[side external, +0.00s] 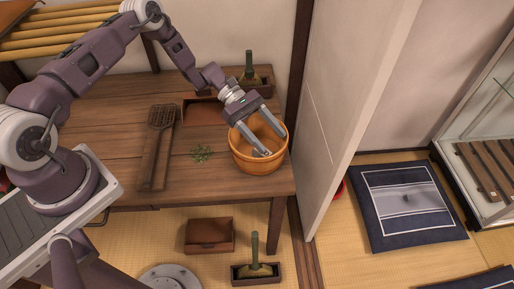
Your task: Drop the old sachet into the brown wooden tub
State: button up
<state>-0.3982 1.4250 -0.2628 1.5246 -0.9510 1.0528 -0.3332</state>
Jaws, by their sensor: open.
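The brown wooden tub (254,165) is a round, orange-brown vessel at the right end of the wooden table. My gripper (273,145) points down over the tub, with its two fingers spread apart and their tips within the tub's outline. I cannot tell how deep the tips reach. I cannot make out the old sachet. The tub's inside is partly hidden by my fingers and its near wall, so I cannot tell whether the sachet lies in there.
A green sprig (202,153) and a long dark wooden grater-like tool (158,145) lie on the table (110,140) left of the tub. Behind are a shallow brown tray (203,112) and a box with a green-handled tool (249,65). A white panel (345,90) stands close on the right.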

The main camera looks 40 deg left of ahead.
jog(key=s+v, duration=0.1)
jog(key=v, duration=0.6)
jog(key=s+d+r+m+y, duration=0.1)
jog(key=s+r+m+y, duration=0.35)
jog(key=r, duration=0.65)
jog(key=s+r+m+y, duration=0.4)
jog(key=r+m, duration=0.1)
jog(key=r, duration=0.5)
jog(key=s+a+r+m+t+y, duration=0.1)
jog(key=s+r+m+t+y, duration=0.1)
jog(key=s, duration=0.7)
jog(key=s+a+r+m+t+y, duration=0.2)
jog(key=s+r+m+t+y, duration=0.1)
jog(key=s, duration=0.7)
notch_tip(320, 180, up, 3)
jog(key=shift+a+r+m+t, duration=0.1)
jog(key=shift+a+m+t, duration=0.05)
jog(key=shift+m+t, duration=0.95)
